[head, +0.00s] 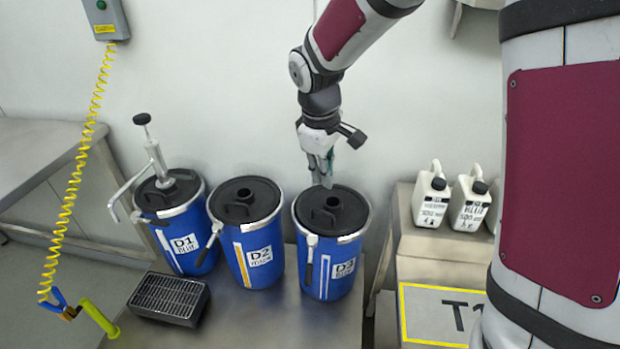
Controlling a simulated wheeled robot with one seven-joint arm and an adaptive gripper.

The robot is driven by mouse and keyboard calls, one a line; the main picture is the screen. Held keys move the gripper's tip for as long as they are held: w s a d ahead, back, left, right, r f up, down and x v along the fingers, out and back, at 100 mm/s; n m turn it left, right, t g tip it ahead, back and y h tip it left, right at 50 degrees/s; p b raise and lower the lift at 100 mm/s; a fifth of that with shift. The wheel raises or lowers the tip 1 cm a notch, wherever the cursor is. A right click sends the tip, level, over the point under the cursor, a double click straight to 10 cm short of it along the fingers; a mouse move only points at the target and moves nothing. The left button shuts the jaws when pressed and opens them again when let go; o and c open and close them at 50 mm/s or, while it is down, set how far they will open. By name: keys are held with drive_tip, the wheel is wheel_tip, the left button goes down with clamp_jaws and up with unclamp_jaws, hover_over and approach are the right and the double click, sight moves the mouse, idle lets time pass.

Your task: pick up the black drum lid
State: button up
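Three blue drums stand in a row, each with a black lid and a metal clamp ring with a lever. The D3 drum (325,268) is on the right, and its black lid (350,213) lies flat on top with a raised round hub. My gripper (321,180) points down just above the far side of this lid. The fingers look close together, but I cannot tell whether they are open or shut, or whether they touch the lid. The D2 drum (258,262) has its black lid (262,200) on. The D1 drum (185,243) has a black lid (150,199) carrying a hand pump (157,158).
A black grated tray (168,296) lies before the drums on the metal table (260,325). White jugs (432,195) stand right, behind the T1 plate (430,312). A yellow coiled cable (75,180) hangs at left. My arm covers the right side.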

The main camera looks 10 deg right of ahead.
sight(323, 211)
drive_tip(key=shift+n, duration=0.3)
drive_tip(key=x, duration=0.5)
drive_tip(key=a+b+x, duration=0.1)
drive_tip(key=x, duration=0.5)
drive_tip(key=w+b+x, duration=0.1)
drive_tip(key=x, duration=0.4)
drive_tip(key=shift+w+a+f, duration=0.1)
drive_tip(key=shift+f, duration=0.15)
clamp_jaws()
drive_tip(key=shift+r, duration=0.2)
drive_tip(key=shift+r, duration=0.25)
drive_tip(key=v, duration=0.3)
drive_tip(key=shift+w+d+r, duration=0.1)
drive_tip(key=shift+w+d, duration=0.15)
drive_tip(key=shift+w, duration=0.05)
drive_tip(key=s+r+p, duration=0.1)
drive_tip(key=s, duration=1.5)
